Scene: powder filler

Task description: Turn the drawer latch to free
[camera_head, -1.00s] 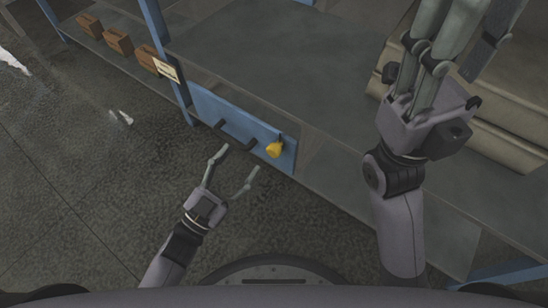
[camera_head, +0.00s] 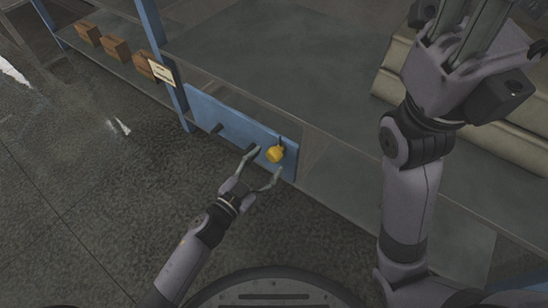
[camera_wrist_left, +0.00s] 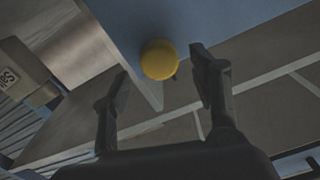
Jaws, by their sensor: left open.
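The yellow drawer latch (camera_head: 275,154) sits near the right end of the blue drawer front (camera_head: 232,125). In the left wrist view the latch (camera_wrist_left: 159,60) is a round yellow knob ahead of the fingers, seen between them. My left gripper (camera_head: 268,168) is open just in front of the latch; I cannot tell whether a finger touches it.
A blue post (camera_head: 165,60) with a paper tag (camera_head: 162,72) stands left of the drawer. Several brown boxes (camera_head: 115,48) sit on the shelf further left. Pale stacked sacks or boxes (camera_head: 400,75) are behind my right arm. The grey bench top (camera_head: 270,60) is clear.

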